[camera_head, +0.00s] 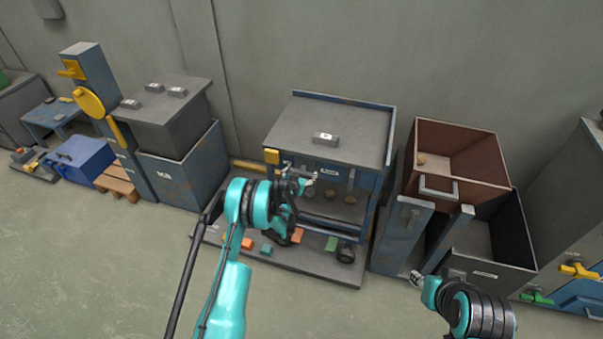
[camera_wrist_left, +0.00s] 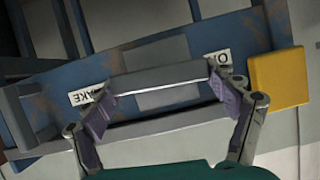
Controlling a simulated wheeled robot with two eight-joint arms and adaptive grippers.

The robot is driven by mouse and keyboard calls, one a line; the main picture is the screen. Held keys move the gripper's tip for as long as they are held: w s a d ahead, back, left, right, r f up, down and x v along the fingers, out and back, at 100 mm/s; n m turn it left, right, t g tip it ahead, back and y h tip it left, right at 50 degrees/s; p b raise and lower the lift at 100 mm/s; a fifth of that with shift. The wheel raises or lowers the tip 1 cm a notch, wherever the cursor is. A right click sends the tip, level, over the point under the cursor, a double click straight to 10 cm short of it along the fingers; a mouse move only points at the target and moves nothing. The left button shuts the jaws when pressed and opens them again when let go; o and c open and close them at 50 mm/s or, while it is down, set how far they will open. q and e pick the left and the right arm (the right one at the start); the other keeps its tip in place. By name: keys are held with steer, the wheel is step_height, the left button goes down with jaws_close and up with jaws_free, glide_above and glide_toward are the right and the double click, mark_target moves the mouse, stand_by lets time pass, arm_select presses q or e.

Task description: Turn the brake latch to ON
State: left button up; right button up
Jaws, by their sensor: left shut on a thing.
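The blue cart (camera_head: 375,205) with a grey top stands in the middle of the head view. Its front carries a white BRAKE label (camera_wrist_left: 92,93) and an ON label (camera_wrist_left: 218,58) in the left wrist view. A grey bar, the brake latch (camera_wrist_left: 165,76), lies between these labels. My left gripper (camera_head: 300,178) is at the upper front of the cart, its fingers (camera_wrist_left: 165,88) on either side of the latch bar and shut on it. It hides much of the latch in the head view. My right gripper (camera_head: 417,279) is low at the right, away from the cart; its jaws are unclear.
A yellow block (camera_wrist_left: 279,80) sits beside the ON label, and also shows in the head view (camera_head: 271,156). Coloured blocks lie on the platform (camera_head: 310,265) under the cart. A brown bin (camera_head: 480,165) and a dark bin (camera_head: 500,270) stand to the right. The left foreground floor is clear.

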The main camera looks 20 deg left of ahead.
arm_select(q)
steer(key=shift+n, duration=0.4)
steer(key=o, duration=1)
steer(key=v, duration=0.7)
steer(key=shift+s+a, duration=0.15)
steer(key=shift+s, duration=0.05)
steer(key=shift+r, duration=0.15)
